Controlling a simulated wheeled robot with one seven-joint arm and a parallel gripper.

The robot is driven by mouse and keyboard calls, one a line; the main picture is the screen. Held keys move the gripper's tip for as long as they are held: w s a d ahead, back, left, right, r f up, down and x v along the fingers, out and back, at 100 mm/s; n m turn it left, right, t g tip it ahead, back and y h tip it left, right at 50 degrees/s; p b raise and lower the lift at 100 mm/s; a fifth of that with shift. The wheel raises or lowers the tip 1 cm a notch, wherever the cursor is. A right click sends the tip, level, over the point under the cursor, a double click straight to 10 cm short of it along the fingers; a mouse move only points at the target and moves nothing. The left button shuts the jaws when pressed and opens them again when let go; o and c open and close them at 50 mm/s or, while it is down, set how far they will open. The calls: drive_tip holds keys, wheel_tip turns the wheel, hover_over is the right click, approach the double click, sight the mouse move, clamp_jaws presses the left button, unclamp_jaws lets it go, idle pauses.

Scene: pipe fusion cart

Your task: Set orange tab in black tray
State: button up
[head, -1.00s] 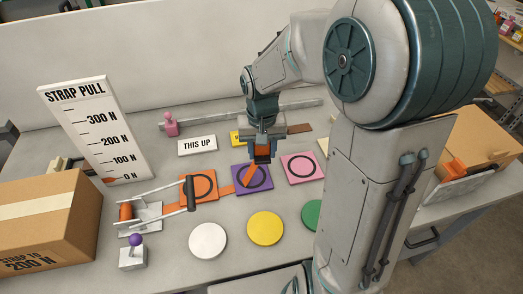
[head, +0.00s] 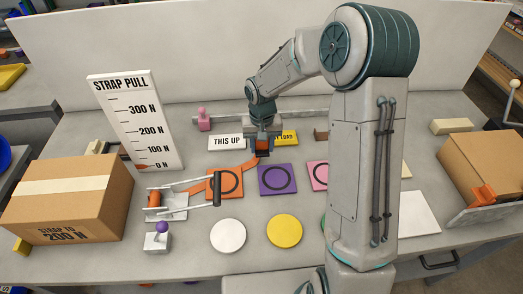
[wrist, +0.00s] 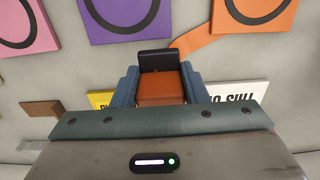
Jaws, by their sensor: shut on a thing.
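My gripper (head: 263,144) is shut on an orange tab (wrist: 162,88), held between blue-grey fingers (wrist: 161,84) in the wrist view. A black piece (wrist: 155,58) sits at the tab's far end; I cannot tell whether it belongs to the tab. An orange strap (head: 233,170) runs from the ratchet (head: 165,203) past the orange square to the gripper. The gripper is above the table, behind the gap between the orange square (head: 226,195) and the purple square (head: 278,192). I cannot make out a separate black tray.
A "STRAP PULL" board (head: 137,130) has its orange mark at 0 N. Cardboard boxes stand left (head: 70,200) and right (head: 485,165). White (head: 228,236) and yellow (head: 284,231) discs lie in front. "THIS UP" (head: 227,142) and yellow (head: 288,138) labels lie near the gripper.

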sight(261, 160)
drive_tip(key=shift+w+a+f, duration=0.15)
drive_tip(key=shift+w+f, duration=0.15)
drive_tip(key=shift+w, duration=0.15)
drive_tip(key=shift+f+p, duration=0.5)
drive_tip(key=shift+f, duration=1.5)
drive_tip(key=shift+f, duration=0.1)
drive_tip(key=shift+f, duration=0.15)
drive_tip(key=o, duration=1)
drive_tip(key=shift+r, duration=0.2)
